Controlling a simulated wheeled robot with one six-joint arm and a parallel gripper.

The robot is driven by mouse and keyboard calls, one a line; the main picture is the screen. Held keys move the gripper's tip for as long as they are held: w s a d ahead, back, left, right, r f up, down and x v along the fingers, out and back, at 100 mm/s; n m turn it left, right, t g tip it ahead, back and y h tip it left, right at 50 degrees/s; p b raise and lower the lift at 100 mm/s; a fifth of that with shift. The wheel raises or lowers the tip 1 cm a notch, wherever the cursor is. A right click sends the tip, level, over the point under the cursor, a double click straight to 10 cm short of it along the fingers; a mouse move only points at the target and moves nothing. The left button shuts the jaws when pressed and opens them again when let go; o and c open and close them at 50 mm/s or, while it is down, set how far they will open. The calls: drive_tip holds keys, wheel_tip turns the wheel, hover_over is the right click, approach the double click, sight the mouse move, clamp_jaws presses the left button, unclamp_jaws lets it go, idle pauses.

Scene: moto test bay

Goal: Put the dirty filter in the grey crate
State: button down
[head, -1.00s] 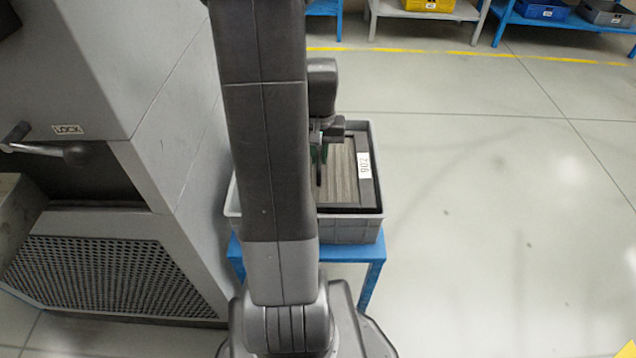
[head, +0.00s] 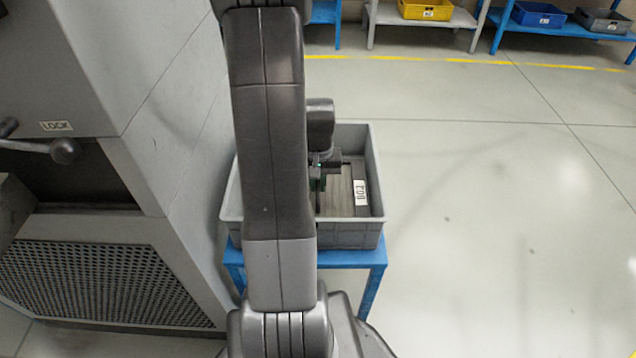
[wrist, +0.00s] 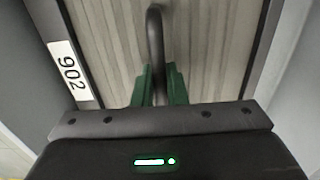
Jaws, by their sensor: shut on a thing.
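The dirty filter (head: 339,188) is a dark-framed panel with grey-brown pleats and a white label. It lies inside the grey crate (head: 374,185), below the rim. The crate stands on a small blue stand. My gripper (head: 318,180) reaches down into the crate, partly hidden behind my arm. In the wrist view my gripper (wrist: 161,84) has its green fingers shut on the filter's dark handle. There the filter (wrist: 215,50) fills most of the picture, with its label reading 902 at left. Whether the filter touches the crate floor cannot be told.
A grey machine (head: 150,80) with a lever and a perforated panel stands close on the left of the crate. Shelves with a yellow bin (head: 425,9), a blue bin (head: 538,14) and a grey bin (head: 603,20) stand at the back. The floor at right is clear.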

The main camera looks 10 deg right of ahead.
drive_tip(key=shift+f, duration=0.1)
drive_tip(key=c, duration=1.5)
unclamp_jaws()
drive_tip(key=shift+o, duration=0.2)
wheel_tip(320, 180, up, 12)
drive_tip(key=p, duration=0.3)
drive_tip(key=shift+p, duration=0.3)
